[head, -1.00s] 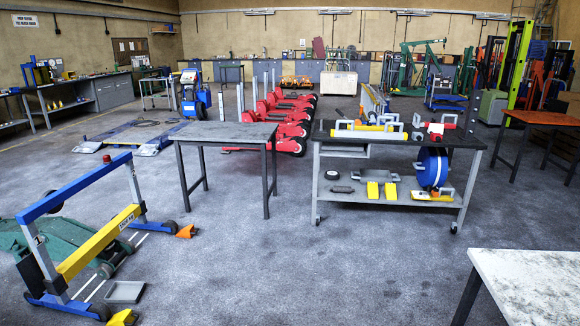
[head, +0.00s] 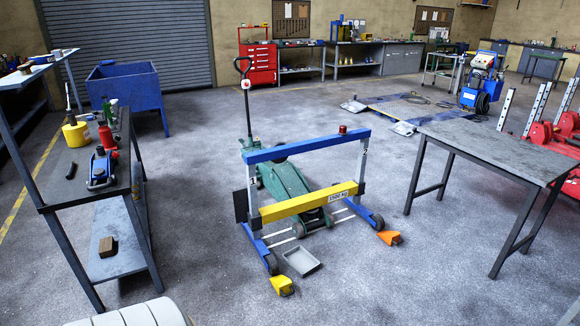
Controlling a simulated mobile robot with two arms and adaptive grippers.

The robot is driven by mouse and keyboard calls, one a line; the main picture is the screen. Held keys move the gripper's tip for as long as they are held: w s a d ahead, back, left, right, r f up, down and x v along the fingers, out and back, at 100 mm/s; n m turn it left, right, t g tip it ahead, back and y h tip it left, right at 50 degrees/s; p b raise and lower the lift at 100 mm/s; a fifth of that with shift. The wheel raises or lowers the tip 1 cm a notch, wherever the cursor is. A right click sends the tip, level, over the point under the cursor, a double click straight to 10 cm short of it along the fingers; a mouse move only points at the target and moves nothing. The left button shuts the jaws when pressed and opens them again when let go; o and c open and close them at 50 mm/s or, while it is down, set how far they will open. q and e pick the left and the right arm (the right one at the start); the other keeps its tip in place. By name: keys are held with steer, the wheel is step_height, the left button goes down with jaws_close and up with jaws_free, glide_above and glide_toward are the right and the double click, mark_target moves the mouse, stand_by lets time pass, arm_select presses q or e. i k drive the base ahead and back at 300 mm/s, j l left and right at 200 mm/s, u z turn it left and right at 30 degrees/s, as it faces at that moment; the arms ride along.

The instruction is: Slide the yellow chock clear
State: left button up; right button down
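The yellow chock (head: 282,285) lies on the floor in the head view, at the near end of the left foot of a blue and yellow wheeled frame (head: 306,151). It is close against the wheel there; I cannot tell whether it touches. An orange chock (head: 389,237) lies by the wheel of the frame's right foot. A green trolley jack (head: 284,180) stands behind and under the frame, its dark handle (head: 246,95) upright. Neither of my grippers is in view.
A grey tray (head: 301,261) lies on the floor between the frame's feet. A grey table (head: 490,150) stands at the right. A dark shelf bench (head: 112,265) with tools stands at the left. The floor in front of the frame is clear.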

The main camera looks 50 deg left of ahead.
mark_target(282, 285)
steer(key=i+j+u, duration=0.15)
steer(key=i+u, duration=0.6)
steer(key=u, duration=0.2)
steer(key=i+u, duration=0.45)
steer(key=k+l, duration=0.05)
steer(key=k, duration=0.05)
